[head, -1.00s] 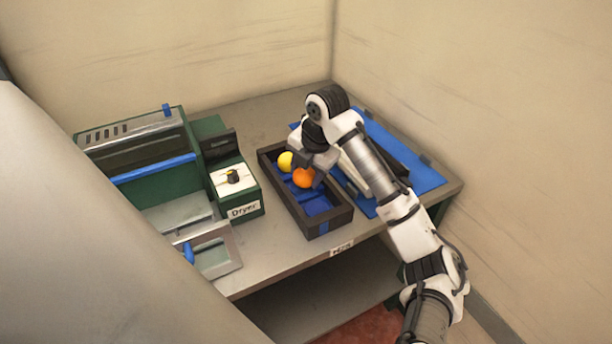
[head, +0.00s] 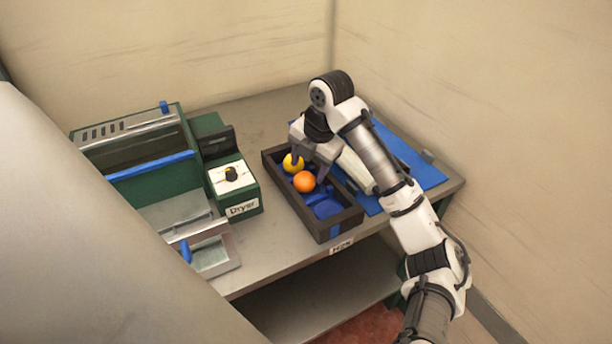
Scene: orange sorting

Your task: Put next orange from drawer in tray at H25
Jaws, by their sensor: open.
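The orange (head: 304,182) lies in the dark tray (head: 347,217) with the blue lining, near the tray's middle. My gripper (head: 309,172) is open over the tray, with a finger to either side of the fruit. I cannot tell whether the fingers touch the orange. The tray stands on the grey table (head: 270,262), above a label (head: 341,246) on the front edge. A metal-framed drawer (head: 207,250) at the left shows no orange in its visible part.
A green dryer (head: 236,192) with a knob stands left of the tray. A larger green machine (head: 140,160) stands further left. A blue mat (head: 425,172) lies right of the tray, partly behind my arm. The table front between drawer and tray is clear.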

